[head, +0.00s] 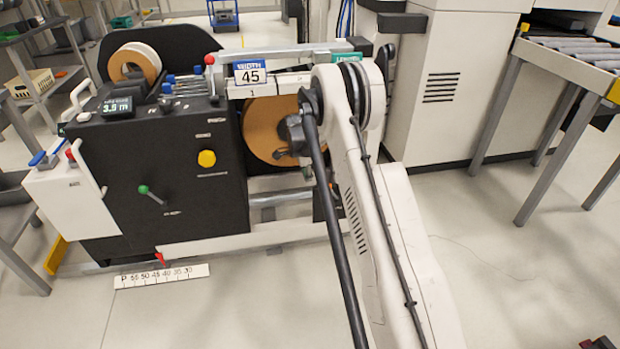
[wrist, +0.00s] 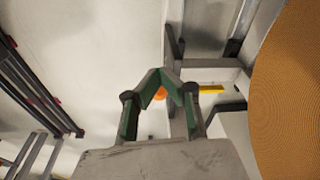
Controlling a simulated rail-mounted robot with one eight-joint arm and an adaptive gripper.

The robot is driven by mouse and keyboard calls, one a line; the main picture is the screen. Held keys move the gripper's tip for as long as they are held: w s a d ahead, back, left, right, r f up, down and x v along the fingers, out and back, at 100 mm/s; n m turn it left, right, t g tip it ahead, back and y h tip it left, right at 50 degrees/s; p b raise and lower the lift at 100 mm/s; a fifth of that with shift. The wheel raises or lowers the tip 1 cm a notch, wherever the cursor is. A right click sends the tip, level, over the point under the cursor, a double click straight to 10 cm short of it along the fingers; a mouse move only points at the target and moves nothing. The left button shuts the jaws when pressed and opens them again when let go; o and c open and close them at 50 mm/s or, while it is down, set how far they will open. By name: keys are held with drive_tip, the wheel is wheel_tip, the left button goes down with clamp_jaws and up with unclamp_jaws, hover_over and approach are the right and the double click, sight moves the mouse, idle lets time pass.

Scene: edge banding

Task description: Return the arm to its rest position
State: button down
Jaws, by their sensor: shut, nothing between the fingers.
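My gripper (wrist: 161,84) shows in the wrist view, with its two green-padded fingers angled inward and their tips together. It is shut and empty. An orange patch (wrist: 160,94) shows behind the fingers, apart from them. In the head view my white arm rises from the lower right to the edge-banding machine, in front of its right part. The gripper itself cannot be made out there.
The black machine (head: 165,170) carries a "45" width sign (head: 250,77) and a brown roll (head: 262,125). A large brown disc (wrist: 290,90) fills the wrist view's right side. A white cabinet (head: 440,90) and roller table (head: 575,55) stand right.

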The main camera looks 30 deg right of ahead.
idle(0.4)
drive_tip(key=s+a+r+n+t, duration=0.15)
drive_tip(key=a+r, duration=0.25)
drive_tip(key=r, duration=0.5)
drive_tip(key=s+a+r+n, duration=0.3)
drive_tip(key=a+r, duration=0.1)
drive_tip(key=r, duration=0.5)
drive_tip(key=s+a+r+n+t, duration=0.1)
drive_tip(key=s+a+r+n, duration=0.25)
drive_tip(key=s+r, duration=0.25)
drive_tip(key=s+a+r+n+t, duration=0.1)
drive_tip(key=s+a+r+n, duration=0.1)
drive_tip(key=s+a+r, duration=0.4)
drive_tip(key=s+a+r+n+t+y, duration=0.1)
drive_tip(key=s+a+r+n, duration=0.15)
drive_tip(key=s, duration=0.45)
drive_tip(key=s+a+r+n+t, duration=0.1)
drive_tip(key=s+a+r+n, duration=0.15)
drive_tip(key=s, duration=0.45)
drive_tip(key=s+a+f+n+t, duration=0.1)
drive_tip(key=s+a+n, duration=0.1)
drive_tip(key=s, duration=0.4)
drive_tip(key=s+a+f+n, duration=0.2)
drive_tip(key=s+a+n, duration=0.1)
drive_tip(key=s, duration=0.4)
wheel_tip(320, 180, up, 16)
drive_tip(key=p, duration=1.5)
drive_tip(key=shift+d+y+p, duration=0.2)
drive_tip(key=shift+y+p, duration=0.2)
